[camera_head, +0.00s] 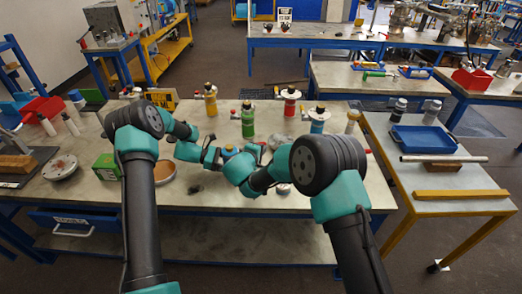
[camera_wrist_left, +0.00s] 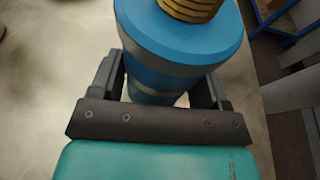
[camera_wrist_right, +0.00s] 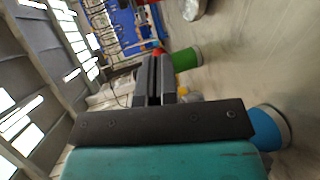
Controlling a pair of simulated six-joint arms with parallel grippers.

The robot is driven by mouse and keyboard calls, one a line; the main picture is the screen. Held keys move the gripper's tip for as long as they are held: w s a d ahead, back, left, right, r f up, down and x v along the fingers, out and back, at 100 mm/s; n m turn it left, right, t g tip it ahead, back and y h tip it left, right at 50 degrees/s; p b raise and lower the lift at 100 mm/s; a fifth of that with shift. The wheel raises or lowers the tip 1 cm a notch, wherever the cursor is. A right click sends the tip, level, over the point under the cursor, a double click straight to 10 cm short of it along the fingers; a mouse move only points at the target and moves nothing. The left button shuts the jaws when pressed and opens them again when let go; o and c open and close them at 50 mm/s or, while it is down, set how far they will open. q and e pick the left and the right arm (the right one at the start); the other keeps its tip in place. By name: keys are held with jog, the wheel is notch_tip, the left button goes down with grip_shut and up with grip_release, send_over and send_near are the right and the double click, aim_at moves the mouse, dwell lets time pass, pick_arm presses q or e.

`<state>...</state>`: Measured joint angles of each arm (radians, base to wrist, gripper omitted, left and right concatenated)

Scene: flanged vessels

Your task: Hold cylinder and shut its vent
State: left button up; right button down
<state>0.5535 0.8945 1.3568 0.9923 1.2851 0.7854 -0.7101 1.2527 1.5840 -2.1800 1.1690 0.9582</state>
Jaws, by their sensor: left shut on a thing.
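The cylinder (camera_wrist_left: 180,45) in the left wrist view is blue with grey bands and a ribbed brass-coloured top (camera_wrist_left: 190,8). My left gripper (camera_wrist_left: 165,88) is shut around its body, one finger on each side. In the head view the held blue cylinder (camera_head: 229,151) appears small between my two arms, partly hidden by them. My right gripper (camera_wrist_right: 154,75) is shut and empty in the right wrist view, with a blue cylinder (camera_wrist_right: 271,126) beside it, apart from its fingers. The vent cannot be made out clearly.
Green (camera_head: 248,121), red (camera_head: 290,103), yellow (camera_head: 210,100) and another blue vessel (camera_head: 318,119) stand behind on the bench. A side table (camera_head: 455,183) holds a blue tray (camera_head: 423,138) and bars.

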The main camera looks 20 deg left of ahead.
jog(key=s+d+r, duration=0.3)
jog(key=s+d, duration=0.4)
jog(key=s, duration=0.4)
jog(key=shift+s+r, duration=0.25)
jog(key=shift+r, duration=0.1)
jog(key=shift+d, duration=0.1)
dwell(1.2)
pick_arm(q)
jog(key=o, duration=0.9)
jog(key=v, duration=1.2)
jog(key=shift+r, duration=0.1)
pick_arm(e)
jog(key=shift+w, duration=0.1)
